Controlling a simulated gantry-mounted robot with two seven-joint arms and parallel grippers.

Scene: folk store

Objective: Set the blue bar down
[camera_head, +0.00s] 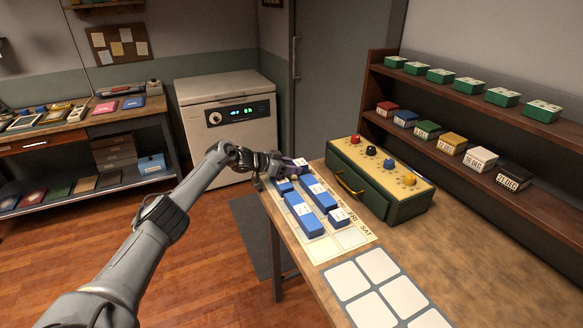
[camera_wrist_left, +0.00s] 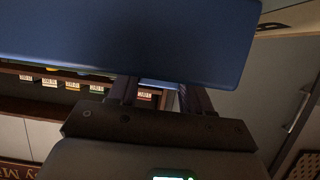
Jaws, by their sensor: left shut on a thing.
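My left gripper (camera_head: 283,166) reaches over the far end of a pale board (camera_head: 323,250) on the wooden table. It is shut on a blue bar (camera_head: 299,164), which shows only partly past the fingers. In the left wrist view the blue bar (camera_wrist_left: 130,38) is large and dark, lying across the fingers (camera_wrist_left: 160,93). I cannot tell whether the held bar touches the board. My right gripper is not in view.
A green box with coloured knobs (camera_head: 378,185) stands right of the board, close to it. A mat with white squares (camera_head: 375,285) lies nearer on the table. A shelf (camera_head: 455,165) with small labelled boxes runs along the right. The board's near cells (camera_head: 350,237) are bare.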

